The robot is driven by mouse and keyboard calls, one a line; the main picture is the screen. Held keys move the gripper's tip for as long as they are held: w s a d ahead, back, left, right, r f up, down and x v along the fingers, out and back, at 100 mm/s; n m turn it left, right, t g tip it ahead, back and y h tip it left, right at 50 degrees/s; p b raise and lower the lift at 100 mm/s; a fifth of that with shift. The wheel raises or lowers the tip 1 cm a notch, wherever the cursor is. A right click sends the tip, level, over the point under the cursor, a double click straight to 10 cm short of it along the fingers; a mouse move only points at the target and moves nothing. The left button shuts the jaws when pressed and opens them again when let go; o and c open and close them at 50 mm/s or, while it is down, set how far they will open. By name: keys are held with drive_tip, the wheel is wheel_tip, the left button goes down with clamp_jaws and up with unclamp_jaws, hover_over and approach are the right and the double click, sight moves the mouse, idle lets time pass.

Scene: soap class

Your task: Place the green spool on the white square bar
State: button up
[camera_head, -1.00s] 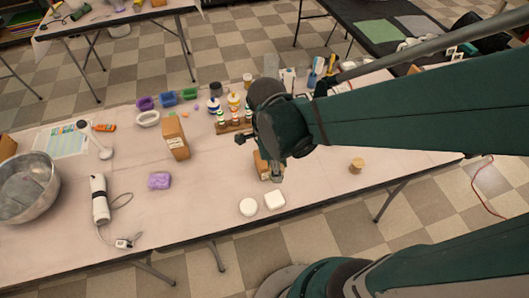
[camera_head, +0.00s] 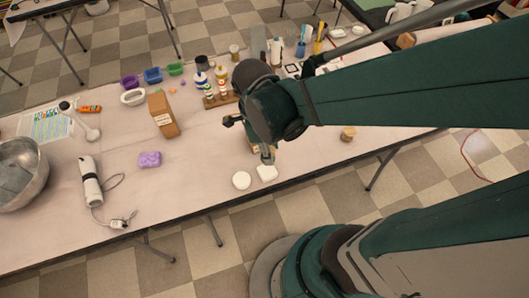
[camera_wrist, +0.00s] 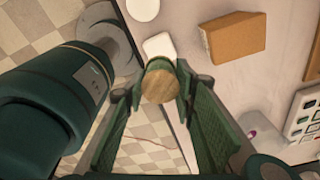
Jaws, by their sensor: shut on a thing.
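The white square bar (camera_head: 267,173) lies near the table's front edge, beside the white round bar (camera_head: 241,180). In the wrist view the square bar (camera_wrist: 159,44) shows just beyond the fingertips, partly covered by the held spool. My gripper (camera_head: 268,156) is over the table just behind the square bar. In the wrist view my gripper (camera_wrist: 160,84) is shut on a spool (camera_wrist: 159,87), of which I see a round, wood-coloured end.
A cardboard box (camera_wrist: 235,38) is close to my gripper. The front edge is close.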

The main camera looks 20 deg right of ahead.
drive_tip(key=shift+f+b, duration=0.65)
drive_tip(key=shift+f, duration=1.4)
drive_tip(key=shift+f, duration=0.1)
drive_tip(key=shift+f+b, duration=0.85)
drive_tip(key=shift+f, duration=1.1)
drive_tip(key=shift+f, duration=0.2)
drive_tip(key=o, duration=0.9)
drive_tip(key=shift+r, duration=0.1)
drive_tip(key=shift+w+a+r+p, duration=0.15)
drive_tip(key=shift+r+p, duration=0.55)
drive_tip(key=shift+r, duration=1.3)
drive_tip(key=shift+a+r+p, duration=0.3)
drive_tip(key=shift+r+p, duration=0.4)
drive_tip(key=shift+r, duration=1.35)
drive_tip(key=shift+w+a+r+p, duration=0.15)
drive_tip(key=shift+r+p, duration=0.55)
drive_tip(key=shift+r, duration=1.3)
drive_tip(key=shift+r, duration=0.1)
